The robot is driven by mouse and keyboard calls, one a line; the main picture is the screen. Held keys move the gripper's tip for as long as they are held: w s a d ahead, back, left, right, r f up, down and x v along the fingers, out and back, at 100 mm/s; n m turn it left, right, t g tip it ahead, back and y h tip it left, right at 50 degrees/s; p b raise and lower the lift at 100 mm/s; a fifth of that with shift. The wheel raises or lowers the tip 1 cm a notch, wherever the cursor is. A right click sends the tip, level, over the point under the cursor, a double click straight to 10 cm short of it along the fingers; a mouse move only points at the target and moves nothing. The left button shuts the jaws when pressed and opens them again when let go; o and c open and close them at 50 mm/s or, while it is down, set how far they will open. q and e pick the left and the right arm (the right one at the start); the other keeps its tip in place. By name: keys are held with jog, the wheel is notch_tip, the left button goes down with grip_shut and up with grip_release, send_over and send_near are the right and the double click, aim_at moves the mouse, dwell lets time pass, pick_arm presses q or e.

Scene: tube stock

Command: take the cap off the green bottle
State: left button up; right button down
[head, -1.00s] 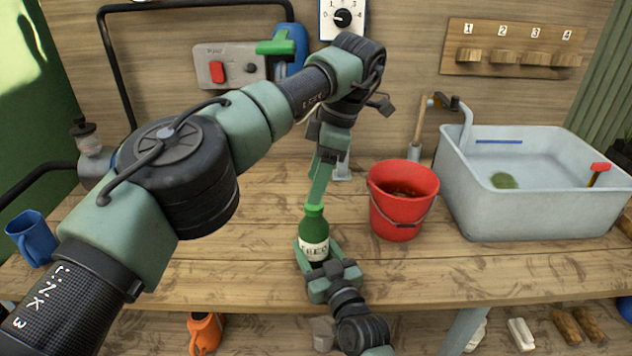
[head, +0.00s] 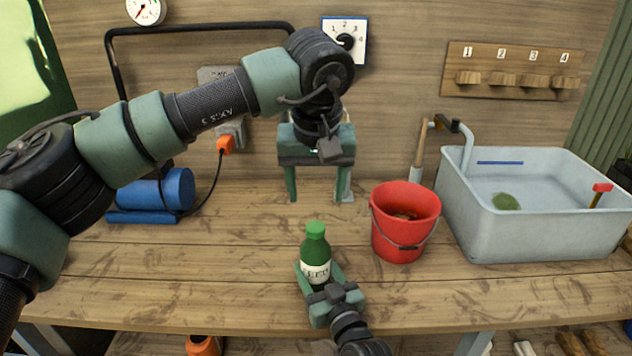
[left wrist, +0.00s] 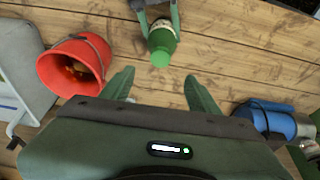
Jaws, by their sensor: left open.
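The green bottle (head: 318,250) stands upright on the workbench with a pale label. Its lighter green cap (head: 315,229) is on its top; the cap also shows in the left wrist view (left wrist: 160,58). My right gripper (head: 322,277) is shut on the lower part of the bottle from the near side. My left gripper (head: 318,198) is open and empty, fingers pointing down, above and behind the bottle. In the left wrist view its fingers (left wrist: 160,82) are spread wide, apart from the cap.
A red bucket (head: 388,238) stands right of the bottle, and a grey sink basin (head: 530,228) is farther right. A blue machine (head: 160,190) with a cable to an orange plug (head: 226,145) is at the back left. The bench left of the bottle is clear.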

aim_at(316, 226)
pick_arm(q)
jog(key=x, duration=1)
jog(key=shift+w+f, duration=0.1)
jog(key=shift+f, duration=0.1)
grip_shut()
jog(key=n+y, duration=0.1)
jog(key=n, duration=0.2)
jog(key=shift+d+r, duration=0.1)
jog(key=shift+d, duration=0.05)
jog(key=n, duration=0.3)
jog(key=n+g+y, duration=0.1)
jog(key=n, duration=0.2)
jog(key=shift+w+d, duration=0.15)
jog(key=n+g+y, duration=0.1)
jog(key=n, duration=0.4)
jog(key=shift+w+d, duration=0.1)
jog(key=n+g, duration=0.1)
jog(key=n, duration=0.2)
